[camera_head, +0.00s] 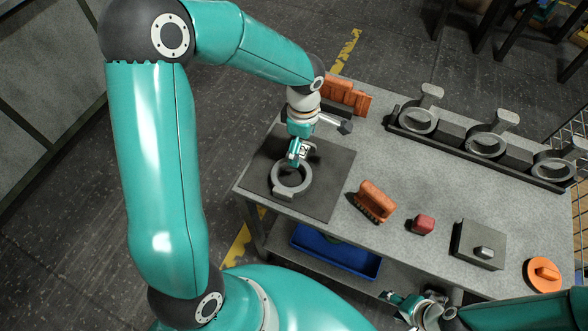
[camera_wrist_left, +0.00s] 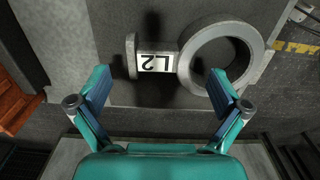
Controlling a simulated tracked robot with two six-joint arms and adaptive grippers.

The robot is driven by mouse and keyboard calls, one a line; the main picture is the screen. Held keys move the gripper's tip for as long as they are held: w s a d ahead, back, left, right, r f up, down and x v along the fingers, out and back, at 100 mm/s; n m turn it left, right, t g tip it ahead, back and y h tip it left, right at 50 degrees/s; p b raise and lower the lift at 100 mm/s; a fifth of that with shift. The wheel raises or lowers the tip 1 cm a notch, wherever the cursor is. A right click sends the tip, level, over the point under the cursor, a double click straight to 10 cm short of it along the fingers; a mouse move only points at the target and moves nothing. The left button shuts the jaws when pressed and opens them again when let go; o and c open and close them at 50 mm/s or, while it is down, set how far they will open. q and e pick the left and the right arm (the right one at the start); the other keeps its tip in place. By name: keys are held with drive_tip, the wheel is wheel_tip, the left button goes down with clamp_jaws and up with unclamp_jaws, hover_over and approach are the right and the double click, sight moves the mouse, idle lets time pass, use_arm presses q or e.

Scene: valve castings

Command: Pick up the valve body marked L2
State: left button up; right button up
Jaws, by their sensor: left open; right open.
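The valve body marked L2 (camera_head: 284,194) is a grey ring with a short neck and end flange, lying on a dark mat (camera_head: 333,181). In the left wrist view, its white L2 label (camera_wrist_left: 155,63) is on the neck, between the flange and the ring (camera_wrist_left: 187,62). My left gripper (camera_head: 298,155) is just above the ring's far side in the head view. In the wrist view its open fingers (camera_wrist_left: 158,85) are spread near the neck and ring, with nothing between them. My right gripper (camera_head: 402,303) is open and empty at the bottom, off the table's front edge.
A rack (camera_head: 453,146) with three ring-shaped castings stands at the back right. An orange-brown brush (camera_head: 375,201), a red block (camera_head: 422,224), a grey block (camera_head: 478,245) and an orange disc (camera_head: 543,275) lie along the front. Orange blocks (camera_head: 346,96) stand behind my left gripper. A blue bin (camera_head: 335,252) sits below.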

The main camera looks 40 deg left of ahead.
sight(303, 151)
use_arm(q)
wheel_tip(303, 151, down, 4)
drive_tip(key=shift+w+r, duration=0.1)
drive_tip(key=shift+r, duration=0.05)
drive_tip(key=c, duration=1.8)
drive_tip(key=shift+w+r, duration=0.1)
drive_tip(key=shift+c, duration=0.4)
drive_tip(key=shift+r, duration=0.1)
